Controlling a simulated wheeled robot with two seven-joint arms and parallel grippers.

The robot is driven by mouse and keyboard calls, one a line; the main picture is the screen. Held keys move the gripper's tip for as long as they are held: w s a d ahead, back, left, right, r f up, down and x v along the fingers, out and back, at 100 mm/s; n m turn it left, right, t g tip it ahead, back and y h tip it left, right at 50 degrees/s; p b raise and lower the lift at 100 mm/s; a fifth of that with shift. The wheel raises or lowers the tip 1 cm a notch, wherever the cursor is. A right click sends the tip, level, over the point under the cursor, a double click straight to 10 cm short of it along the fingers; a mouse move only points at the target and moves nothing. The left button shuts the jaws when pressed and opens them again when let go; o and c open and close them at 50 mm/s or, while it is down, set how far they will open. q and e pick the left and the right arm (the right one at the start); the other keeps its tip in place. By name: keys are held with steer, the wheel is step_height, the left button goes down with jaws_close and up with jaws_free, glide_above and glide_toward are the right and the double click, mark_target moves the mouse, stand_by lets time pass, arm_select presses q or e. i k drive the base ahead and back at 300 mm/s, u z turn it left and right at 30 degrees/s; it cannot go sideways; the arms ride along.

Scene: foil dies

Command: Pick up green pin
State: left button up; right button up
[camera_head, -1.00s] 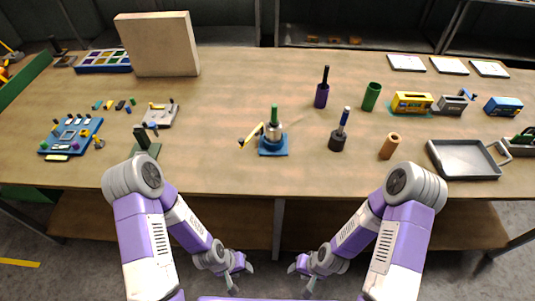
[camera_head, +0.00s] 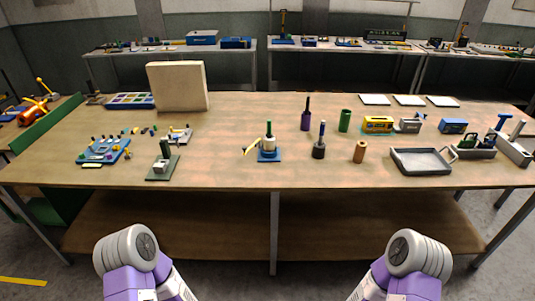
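Several small loose pieces (camera_head: 136,131), some of them greenish, lie at the left of the table, behind a blue board (camera_head: 84,160) that carries more small coloured pieces. They are too small here to tell for certain which is the green pin. A larger green upright piece (camera_head: 269,128) stands on top of a pale cylinder on a blue base near the table's middle. Only my upper arms show at the bottom edge. Both grippers are out of the picture, and nothing of mine is over the table.
A beige upright block (camera_head: 178,87) stands behind the small pieces. A dark stand (camera_head: 163,165) is to their right near the front edge. A grey tray (camera_head: 421,162) and toy vehicles are at the right. The table's front middle is clear.

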mark_target(269, 135)
steer(key=z, duration=0.55)
steer(key=i, duration=0.5)
steer(key=z, duration=0.4)
